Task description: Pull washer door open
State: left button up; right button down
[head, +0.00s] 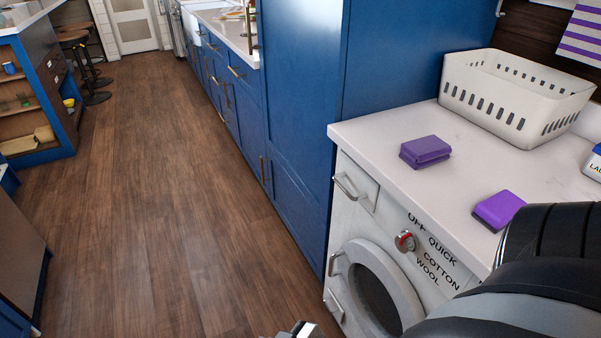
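The washer is white, under a pale counter at the right in the head view. Its round door (405,293) has a pale ring and a dark window, and looks shut. A metal handle (333,264) is at the door's left edge. My arm at the lower right hides the door's lower right side. A small part of a metal gripper (300,332), apparently my right one, shows at the bottom edge, below and left of the door handle and apart from it. Its fingers are cut off by the frame. My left gripper is not in view.
A drawer handle (346,187) and a dial (405,240) are above the door; another handle (335,306) is below. A blue cabinet (296,100) stands left of the washer. The wooden floor (170,200) is clear.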

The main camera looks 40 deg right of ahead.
aim_at(411, 312)
jog(key=u, duration=0.75)
jog(key=k, duration=0.9)
jog(key=z, duration=3.85)
jog(key=i, duration=0.15)
jog(key=u, duration=3.2)
